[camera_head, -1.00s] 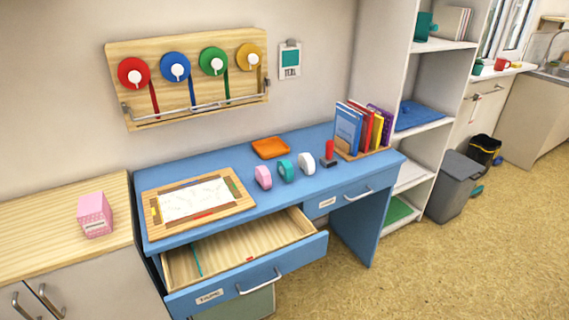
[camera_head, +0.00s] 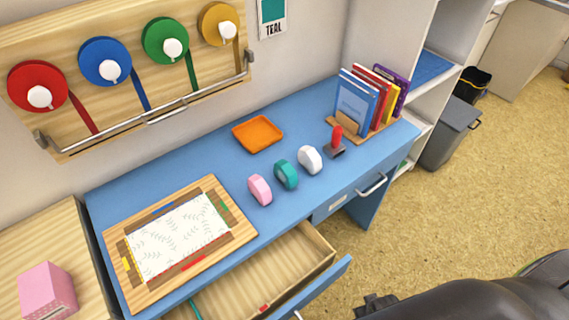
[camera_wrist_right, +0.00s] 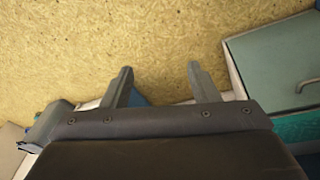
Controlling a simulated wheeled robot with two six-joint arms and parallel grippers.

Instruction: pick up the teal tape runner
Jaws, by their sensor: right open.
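The teal tape runner (camera_head: 286,174) stands on the blue desk (camera_head: 203,160), between a pink tape runner (camera_head: 260,189) and a white tape runner (camera_head: 310,159). My right gripper (camera_wrist_right: 158,84) is open and empty in the right wrist view, with the speckled floor beyond its fingers. In the head view my right arm comes in at the lower right, well away from the tape runners. My left gripper is not in view.
An open drawer (camera_head: 328,243) sticks out below the tape runners. A red-handled stamp (camera_head: 336,141) and a book rack (camera_head: 352,136) stand to the right. An orange tray (camera_head: 257,133) lies behind, and a framed board (camera_head: 117,272) lies to the left.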

